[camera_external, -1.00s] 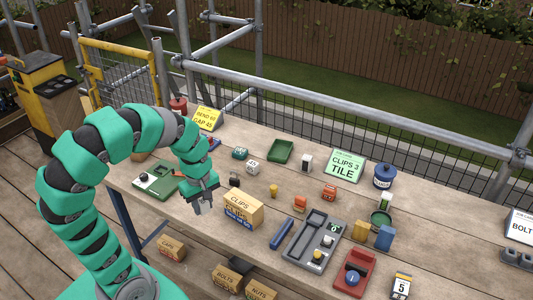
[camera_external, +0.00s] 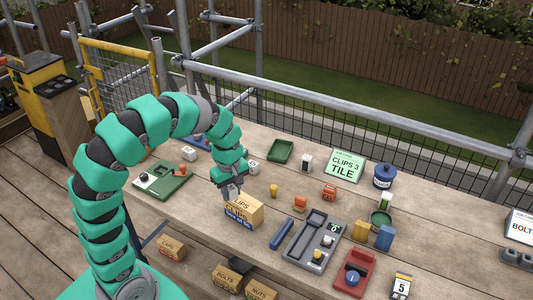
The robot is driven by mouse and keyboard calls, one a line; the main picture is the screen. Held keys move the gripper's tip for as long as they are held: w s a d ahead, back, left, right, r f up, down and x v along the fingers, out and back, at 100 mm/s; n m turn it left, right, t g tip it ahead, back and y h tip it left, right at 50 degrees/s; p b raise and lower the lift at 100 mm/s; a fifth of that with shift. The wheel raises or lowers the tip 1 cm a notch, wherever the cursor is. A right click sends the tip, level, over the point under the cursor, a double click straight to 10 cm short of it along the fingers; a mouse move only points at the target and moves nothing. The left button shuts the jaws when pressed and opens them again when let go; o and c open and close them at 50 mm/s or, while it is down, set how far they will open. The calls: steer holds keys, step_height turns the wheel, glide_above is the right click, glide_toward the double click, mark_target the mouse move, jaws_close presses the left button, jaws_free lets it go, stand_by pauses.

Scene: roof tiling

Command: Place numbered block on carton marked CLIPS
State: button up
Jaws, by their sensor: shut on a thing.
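The carton marked CLIPS (camera_external: 244,212) is a tan box with a blue band of lettering, standing at the front edge of the table. My gripper (camera_external: 229,194) is at the carton's left end, pointing down over or just behind its top; I cannot tell whether it touches. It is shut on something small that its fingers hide. Small white marked blocks stand on the table: one (camera_external: 254,167) right of my gripper, one (camera_external: 189,153) left of my arm, and one (camera_external: 307,163) farther right. A block reading 5 (camera_external: 401,286) stands at the front right.
A grey tray (camera_external: 300,258) and blue bar (camera_external: 282,234) lie right of the carton. A green tray (camera_external: 162,181) lies left, another (camera_external: 281,151) behind. A red holder (camera_external: 354,272) is at the right front. The CLIPS 3 TILE sign (camera_external: 346,166) stands behind.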

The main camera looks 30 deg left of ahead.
mark_target(243, 199)
steer(key=shift+w+d+f, duration=0.1)
steer(key=shift+w+d, duration=0.15)
steer(key=shift+w, duration=0.8)
steer(key=shift+w+d+f, duration=0.1)
steer(key=shift+w+d, duration=0.15)
steer(key=shift+w, duration=0.8)
steer(key=shift+f+b, duration=0.3)
steer(key=shift+f, duration=1.5)
steer(key=shift+f, duration=0.1)
steer(key=o, duration=1)
steer(key=shift+c, duration=0.2)
steer(key=shift+w, duration=0.1)
step_height(243, 199, up, 12)
steer(key=p, duration=0.1)
